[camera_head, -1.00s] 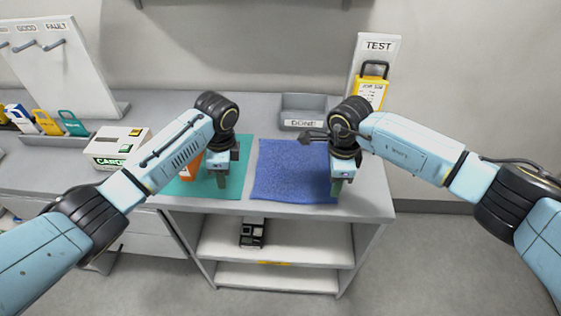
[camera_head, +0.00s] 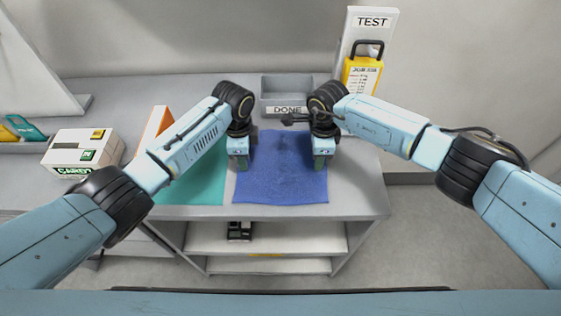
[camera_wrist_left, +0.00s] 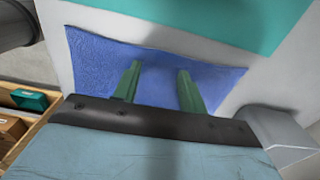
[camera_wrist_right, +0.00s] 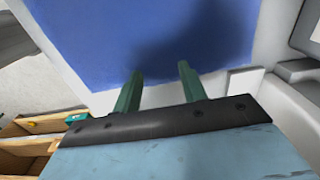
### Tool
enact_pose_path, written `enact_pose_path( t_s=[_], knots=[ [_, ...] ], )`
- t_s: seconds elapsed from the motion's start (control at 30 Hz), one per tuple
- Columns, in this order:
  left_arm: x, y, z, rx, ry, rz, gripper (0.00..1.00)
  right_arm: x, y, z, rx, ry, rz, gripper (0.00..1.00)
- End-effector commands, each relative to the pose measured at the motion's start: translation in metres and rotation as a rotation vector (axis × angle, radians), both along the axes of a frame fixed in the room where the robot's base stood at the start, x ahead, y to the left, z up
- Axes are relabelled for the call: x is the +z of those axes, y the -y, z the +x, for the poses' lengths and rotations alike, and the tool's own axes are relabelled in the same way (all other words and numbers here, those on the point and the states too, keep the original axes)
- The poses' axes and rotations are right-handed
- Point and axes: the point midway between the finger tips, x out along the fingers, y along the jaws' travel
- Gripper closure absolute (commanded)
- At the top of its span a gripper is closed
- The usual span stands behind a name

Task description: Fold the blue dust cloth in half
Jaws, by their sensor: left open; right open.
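The blue dust cloth (camera_head: 280,185) lies flat and spread out on the grey table, with a small crease line near its middle. My left gripper (camera_head: 240,168) is over the cloth's left edge, fingers pointing down. In the left wrist view its two green fingers (camera_wrist_left: 160,68) are apart with nothing between them, and the cloth (camera_wrist_left: 95,60) is below. My right gripper (camera_head: 321,165) is over the cloth's right edge. In the right wrist view its fingers (camera_wrist_right: 162,73) are apart and empty near an edge of the cloth (camera_wrist_right: 110,35).
A teal mat (camera_head: 205,185) lies left of the cloth, with an orange item (camera_head: 152,130) by it. A white-and-green carton (camera_head: 84,150) stands further left. A grey DONE tray (camera_head: 287,88) is behind the cloth. A TEST stand (camera_head: 369,22) holds a yellow tag (camera_head: 361,75).

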Motion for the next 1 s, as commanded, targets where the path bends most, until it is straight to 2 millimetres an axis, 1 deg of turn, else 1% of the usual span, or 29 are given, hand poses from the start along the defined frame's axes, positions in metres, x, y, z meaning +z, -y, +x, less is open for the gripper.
enact_pose_path(
  t_s=[0.03,0.13,0.47,0.6,1.0],
  knots=[
    [-0.005,0.000,-0.001,0.001,-0.002,0.001,0.58,-0.005,0.000,-0.001,-0.002,-0.002,0.000,0.58],
    [-0.010,0.000,0.000,0.001,-0.001,0.001,0.58,-0.010,0.000,0.000,-0.001,-0.001,0.000,0.58],
    [-0.011,0.000,0.000,0.000,0.000,0.001,0.58,-0.011,0.000,0.000,0.000,0.000,0.000,0.58],
    [-0.016,0.000,0.000,0.000,0.000,0.001,0.58,-0.016,0.000,0.000,0.000,0.000,0.000,0.58],
    [-0.014,-0.001,-0.001,0.000,-0.001,0.002,0.84,-0.015,0.001,-0.001,0.000,-0.001,-0.001,0.84]
  ],
)
